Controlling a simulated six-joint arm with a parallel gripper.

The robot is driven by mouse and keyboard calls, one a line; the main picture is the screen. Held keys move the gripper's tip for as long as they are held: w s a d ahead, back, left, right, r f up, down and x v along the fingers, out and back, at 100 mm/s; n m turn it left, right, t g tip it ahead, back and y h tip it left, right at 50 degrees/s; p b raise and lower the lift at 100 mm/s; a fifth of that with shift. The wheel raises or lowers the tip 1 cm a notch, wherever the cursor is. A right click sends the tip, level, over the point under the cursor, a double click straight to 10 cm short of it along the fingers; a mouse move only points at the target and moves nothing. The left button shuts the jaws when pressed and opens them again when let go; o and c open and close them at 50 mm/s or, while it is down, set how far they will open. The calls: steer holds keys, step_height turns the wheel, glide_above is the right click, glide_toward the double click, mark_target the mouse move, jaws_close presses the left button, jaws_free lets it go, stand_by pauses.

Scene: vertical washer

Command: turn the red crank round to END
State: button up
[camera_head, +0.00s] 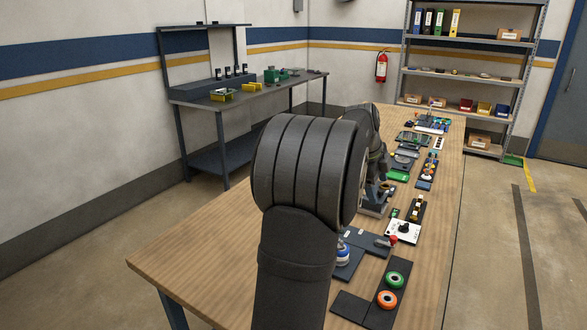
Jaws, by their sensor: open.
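The red knob of the crank (393,239) shows on a dark flat plate (372,242) on the workbench, right of my forearm. The crank's arm is small and dark here, and I cannot read an END mark. My gripper (385,188) is small and partly hidden behind my large dark arm joint. It appears farther along the bench than the red knob, apart from it, with its jaws open and nothing visible held.
A white panel with a black dial (403,231) sits just beyond the crank. Green (394,279) and orange (387,299) rings lie on a dark board nearer. A blue-and-white part (343,254) stands left of the knob. The bench's left front (205,245) is clear.

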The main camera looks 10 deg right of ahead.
steer(key=c, duration=0.4)
steer(key=m+g+y, duration=0.1)
steer(key=m+y, duration=0.3)
steer(key=m, duration=2.5)
glide_above(394, 237)
step_height(394, 237, down, 4)
steer(key=shift+c, duration=0.2)
step_height(394, 237, down, 17)
steer(key=shift+r, duration=0.1)
